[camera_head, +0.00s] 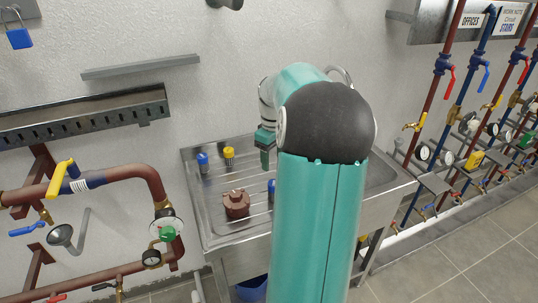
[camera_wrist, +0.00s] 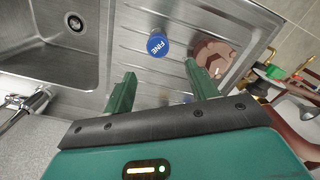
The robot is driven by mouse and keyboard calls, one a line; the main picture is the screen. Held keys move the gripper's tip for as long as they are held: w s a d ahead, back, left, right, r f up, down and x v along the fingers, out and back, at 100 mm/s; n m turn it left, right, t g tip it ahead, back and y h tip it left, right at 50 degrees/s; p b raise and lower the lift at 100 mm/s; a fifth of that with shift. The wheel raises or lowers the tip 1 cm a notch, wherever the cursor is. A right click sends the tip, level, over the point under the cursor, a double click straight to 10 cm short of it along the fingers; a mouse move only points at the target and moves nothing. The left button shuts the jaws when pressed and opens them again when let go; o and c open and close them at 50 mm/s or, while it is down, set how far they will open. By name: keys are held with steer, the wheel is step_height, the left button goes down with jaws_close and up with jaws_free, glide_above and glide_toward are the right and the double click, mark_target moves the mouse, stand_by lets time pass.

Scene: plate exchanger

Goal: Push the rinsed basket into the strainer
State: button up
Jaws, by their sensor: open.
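My gripper (camera_wrist: 159,70) is open, with nothing between its green fingers. It hangs above the steel drainboard in the head view (camera_head: 265,152). A cylinder with a round blue top marked FINE (camera_wrist: 157,45) stands beyond the fingertips in the wrist view. A brown-red body (camera_head: 236,203), which looks like the strainer, sits on the drainboard; it also shows in the wrist view (camera_wrist: 212,52). A blue-topped piece (camera_head: 203,162) and a yellow-topped piece (camera_head: 228,157) stand farther back. Another blue piece (camera_head: 271,186) is partly hidden by my arm. I cannot tell which piece is the rinsed basket.
The sink basin (camera_wrist: 55,35) is beside the ribbed drainboard (camera_head: 215,225), with a tap (camera_wrist: 28,108) at its edge. Red pipes with valves and gauges (camera_head: 160,215) stand at the left, and more pipes (camera_head: 440,90) line the right wall.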

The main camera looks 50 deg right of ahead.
mark_target(274, 183)
steer(key=f, duration=1)
steer(key=shift+s+d+f, duration=0.15)
steer(key=shift+d, duration=0.05)
steer(key=c, duration=1)
steer(key=shift+o, duration=0.2)
steer(key=shift+c, duration=0.4)
steer(key=shift+r, duration=4.55)
